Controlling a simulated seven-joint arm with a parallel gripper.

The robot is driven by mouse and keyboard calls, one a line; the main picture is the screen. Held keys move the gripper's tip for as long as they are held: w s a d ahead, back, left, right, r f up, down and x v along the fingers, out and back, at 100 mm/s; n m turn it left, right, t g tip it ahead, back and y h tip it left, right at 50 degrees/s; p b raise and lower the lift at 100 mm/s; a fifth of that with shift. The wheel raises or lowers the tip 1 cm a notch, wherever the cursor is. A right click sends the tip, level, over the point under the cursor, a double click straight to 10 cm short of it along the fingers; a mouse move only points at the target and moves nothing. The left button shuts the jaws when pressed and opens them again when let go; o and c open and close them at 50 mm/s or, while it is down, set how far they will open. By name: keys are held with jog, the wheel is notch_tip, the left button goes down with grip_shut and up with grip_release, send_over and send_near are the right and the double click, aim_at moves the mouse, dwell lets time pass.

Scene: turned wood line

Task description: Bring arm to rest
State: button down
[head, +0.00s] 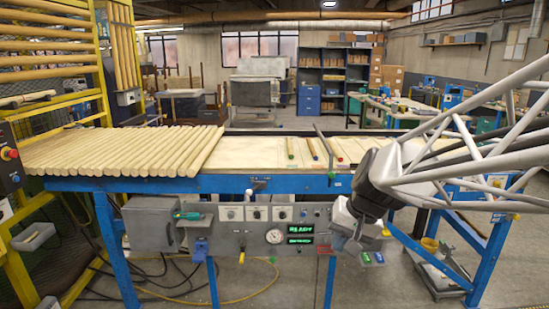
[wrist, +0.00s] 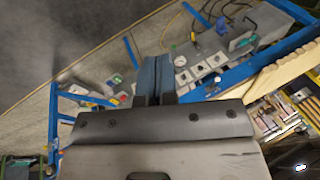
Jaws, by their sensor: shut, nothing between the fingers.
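My arm reaches in from the right of the head view. My gripper (head: 352,246) points down in front of the control panel, at the front side of the blue-framed table. In the wrist view my gripper (wrist: 155,75) shows its two blue-grey fingers side by side and pressed together. Nothing shows between them. The fingers stand out over the blue frame and the panel. In the head view the gripper and arm hide part of the panel and the table's right side.
Turned wood rods (head: 120,150) lie in a row on the left of the table (head: 258,184). Several thin sticks with coloured ends (head: 314,149) lie on its bed. The grey control panel (head: 225,240) is close behind my gripper. A yellow rack (head: 100,60) stands left.

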jog(key=s+d+f+n+h, duration=0.1)
jog(key=s+d+h, duration=0.1)
jog(key=s, duration=0.7)
jog(key=s+d+f+h, duration=0.1)
jog(key=s+d+h, duration=0.1)
jog(key=s, duration=0.8)
jog(key=shift+d+n, duration=0.15)
jog(key=shift+n, duration=0.25)
jog(key=shift+s, duration=0.1)
